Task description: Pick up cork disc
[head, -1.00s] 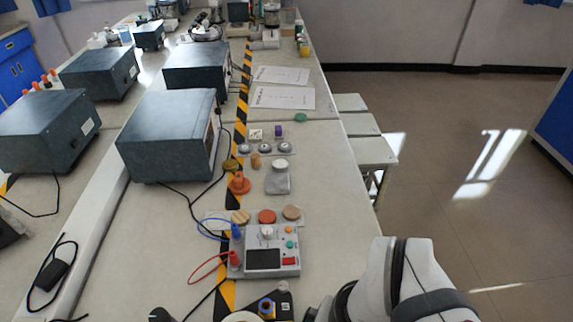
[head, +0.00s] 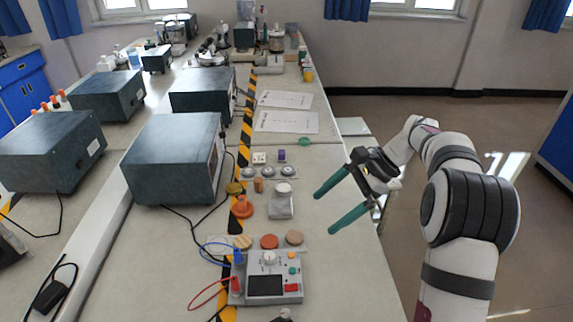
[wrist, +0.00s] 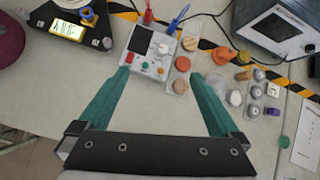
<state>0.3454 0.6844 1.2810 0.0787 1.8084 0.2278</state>
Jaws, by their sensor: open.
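A tan-brown disc (head: 294,237), which looks like the cork disc, lies at the right end of a row of three discs on the bench. It also shows in the wrist view (wrist: 180,86), near the right fingertip in the picture. An orange-red disc (head: 269,241) and a striped wooden disc (head: 242,241) lie to its left. My gripper (head: 324,213) is open and empty, with teal fingers, above the bench's right side. In the wrist view my gripper (wrist: 159,73) spans toward the meter box and the discs. No finger touches the tan disc.
A meter box (head: 265,285) with red and blue leads stands just in front of the discs. A clear block (head: 281,207) and an orange stopper (head: 242,208) stand behind them. Dark instrument boxes (head: 172,160) fill the left. The bench's front right is clear.

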